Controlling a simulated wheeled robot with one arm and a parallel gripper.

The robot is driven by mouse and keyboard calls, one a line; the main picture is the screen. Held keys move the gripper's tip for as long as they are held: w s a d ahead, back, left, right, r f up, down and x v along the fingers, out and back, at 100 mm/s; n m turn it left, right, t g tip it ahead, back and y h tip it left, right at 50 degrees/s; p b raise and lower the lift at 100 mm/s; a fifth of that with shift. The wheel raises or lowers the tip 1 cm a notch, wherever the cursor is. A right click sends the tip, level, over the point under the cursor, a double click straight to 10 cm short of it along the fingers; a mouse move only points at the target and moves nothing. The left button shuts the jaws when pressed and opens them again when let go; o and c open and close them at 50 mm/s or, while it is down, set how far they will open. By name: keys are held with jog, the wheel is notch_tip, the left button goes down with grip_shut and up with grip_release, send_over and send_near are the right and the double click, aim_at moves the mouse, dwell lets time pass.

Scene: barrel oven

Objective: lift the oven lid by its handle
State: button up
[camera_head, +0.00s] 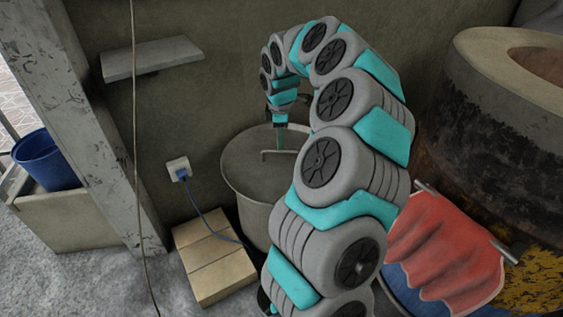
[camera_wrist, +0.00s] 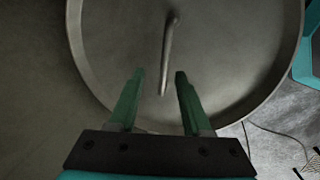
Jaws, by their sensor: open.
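The oven lid (camera_head: 243,165) is a round grey metal disc on top of a grey drum-like body (camera_head: 252,215), behind my arm in the head view. The lid (camera_wrist: 220,60) fills most of the wrist view, with a raised rim. Its handle (camera_head: 266,155) is a thin bar; in the wrist view the handle (camera_wrist: 168,50) runs up and down near the lid's middle. My gripper (camera_wrist: 158,75) is open, its two green fingers apart with the handle's near end between them in the picture. Contact is not visible. My gripper (camera_head: 280,146) shows small above the lid in the head view.
A large sooty barrel (camera_head: 500,110) stands at the right, with a red cloth (camera_head: 445,250) on a bar before it. A blue cable (camera_head: 205,215) runs from a wall socket (camera_head: 179,167). A shelf (camera_head: 150,58) juts from the wall.

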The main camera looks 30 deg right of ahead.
aim_at(281, 156)
jog(key=f, duration=0.6)
jog(key=shift+w+d+f, duration=0.1)
jog(key=shift+d+f, duration=0.1)
jog(key=shift+d, duration=0.1)
grip_shut()
jog(key=shift+r, duration=0.1)
dwell(1.0)
